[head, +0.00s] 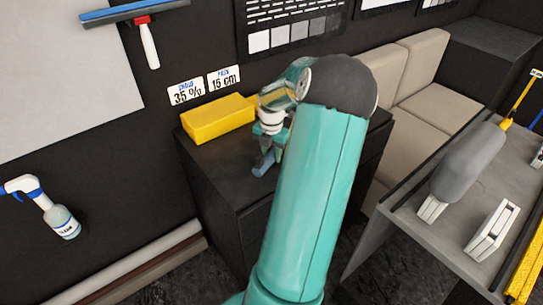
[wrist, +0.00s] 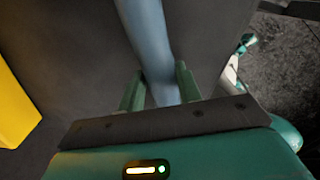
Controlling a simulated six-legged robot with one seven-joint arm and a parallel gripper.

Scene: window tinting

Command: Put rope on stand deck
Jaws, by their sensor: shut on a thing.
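My gripper (head: 270,148) is over the top of a dark cabinet (head: 222,165), in front of a yellow block. In the wrist view its two green fingers (wrist: 160,88) are shut on a smooth blue-grey length, which I take to be the rope (wrist: 146,32). The rope runs up the picture from between the fingers. In the head view a short blue-grey end (head: 263,163) shows below the gripper, close to the cabinet top; I cannot tell whether it touches. My arm hides part of the cabinet. Which surface is the stand deck is not clear.
The yellow block (head: 217,119) lies on the cabinet's back left. A grey table (head: 425,240) at right holds a grey tool (head: 466,163), a white piece (head: 492,230) and a yellow bar (head: 528,265). A beige bench (head: 425,105) stands behind. A spray bottle (head: 55,215) is at left.

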